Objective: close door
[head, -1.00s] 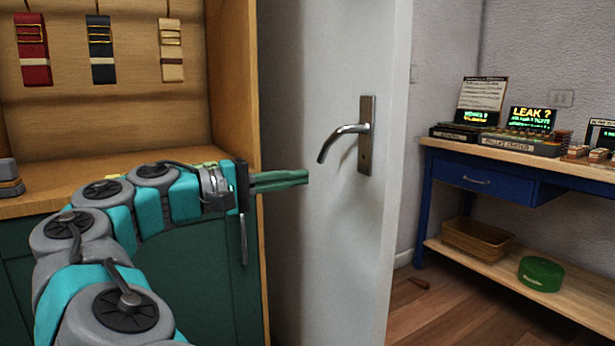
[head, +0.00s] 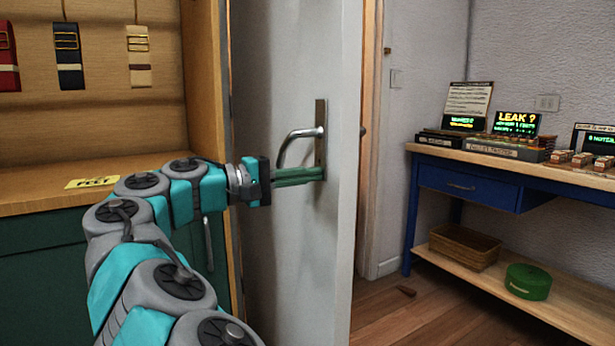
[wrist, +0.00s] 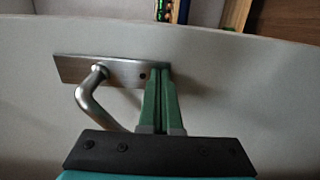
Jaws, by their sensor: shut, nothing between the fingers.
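The door (head: 285,255) is a pale grey panel standing open, seen at an angle in the head view, and it fills most of the wrist view (wrist: 220,85). Its metal lever handle (head: 299,136) sits on an upright plate near the free edge. My gripper (head: 322,174) has green fingers that are shut and empty. The fingertips are at the lower part of the handle plate, below the lever. In the wrist view the shut fingers (wrist: 158,80) lie over one end of the plate (wrist: 120,72), beside the lever (wrist: 90,98). I cannot tell whether they touch it.
A wooden cabinet (head: 205,80) with hanging straps stands left of the door. The door frame (head: 371,150) shows behind the door's free edge. A blue workbench (head: 465,185) stands at the right.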

